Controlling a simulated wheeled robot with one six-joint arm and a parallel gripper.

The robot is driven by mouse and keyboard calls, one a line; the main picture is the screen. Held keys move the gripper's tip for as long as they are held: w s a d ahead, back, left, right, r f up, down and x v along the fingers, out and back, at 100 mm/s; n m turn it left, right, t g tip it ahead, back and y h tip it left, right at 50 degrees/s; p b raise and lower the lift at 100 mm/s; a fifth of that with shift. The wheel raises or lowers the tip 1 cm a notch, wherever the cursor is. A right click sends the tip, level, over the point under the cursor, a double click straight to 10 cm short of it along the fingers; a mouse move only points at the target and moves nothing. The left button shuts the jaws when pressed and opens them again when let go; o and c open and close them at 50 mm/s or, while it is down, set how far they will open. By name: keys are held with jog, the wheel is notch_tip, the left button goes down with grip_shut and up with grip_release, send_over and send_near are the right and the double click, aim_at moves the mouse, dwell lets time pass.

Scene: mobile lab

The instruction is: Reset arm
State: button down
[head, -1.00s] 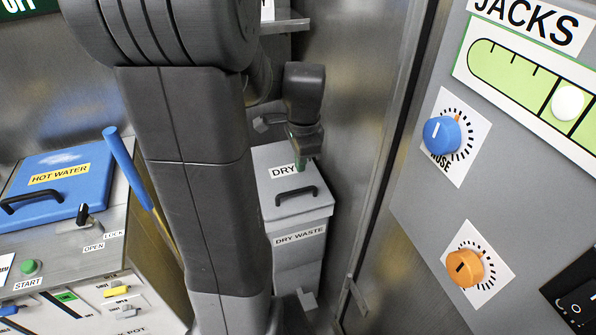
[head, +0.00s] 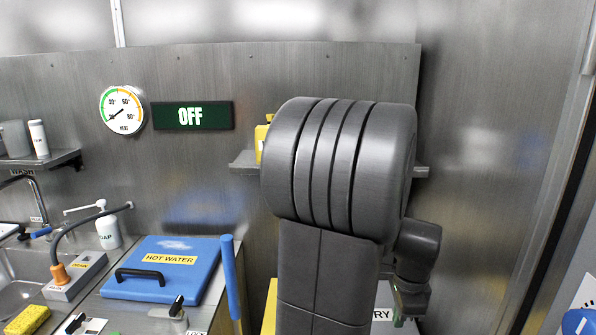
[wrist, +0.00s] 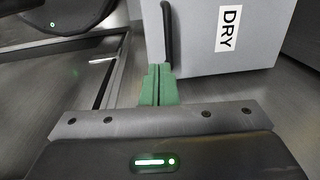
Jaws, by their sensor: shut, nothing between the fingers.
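My gripper (wrist: 157,86) shows in the wrist view with its green fingers together and nothing between them. Beyond the fingertips is the grey dry waste bin (wrist: 195,50) with a black handle and a DRY label. I cannot tell the gap between the fingertips and the bin. In the head view my arm stands folded in front of the back wall and its end hangs at the right; the fingers are hidden there. Only a bit of the bin's DRY label (head: 382,314) shows beside my arm.
A blue HOT WATER lid (head: 165,268) with a black handle lies left of my arm, and a blue-handled rod (head: 230,277) stands close beside it. A sink, soap bottle (head: 108,228) and yellow sponge (head: 27,319) are farther left. A shelf (head: 243,160) is behind my arm.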

jog(key=f+b, duration=0.1)
jog(key=f, duration=0.2)
jog(key=w+f+b, duration=0.1)
jog(key=f, duration=0.2)
jog(key=f+b, duration=0.1)
jog(key=f, duration=0.2)
jog(key=shift+w+f, duration=0.1)
jog(key=shift+w, duration=0.3)
